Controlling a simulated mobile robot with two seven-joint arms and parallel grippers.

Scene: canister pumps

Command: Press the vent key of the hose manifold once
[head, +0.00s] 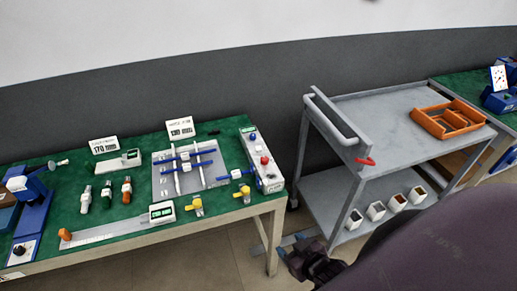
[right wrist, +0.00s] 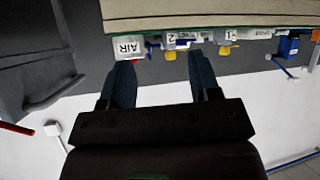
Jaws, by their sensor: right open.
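The hose manifold looks to be the long pale box (head: 262,160) at the right end of the green table. Blue, white and red keys sit along its top; I cannot tell which is the vent key. In the right wrist view, which appears upside down, a white block (right wrist: 128,47) marked AIR shows just past the left finger. My right gripper (head: 290,243) is low in front of the table's right end, apart from the box. It is open, and nothing shows between its fingers (right wrist: 161,62). My left gripper is out of view.
A grey panel with blue rods (head: 188,168), yellow valves (head: 195,205) and white display signs (head: 181,128) stand left of the box on the table (head: 135,225). A grey cart (head: 385,105) with an orange tray (head: 447,118) stands to the right, across a floor gap.

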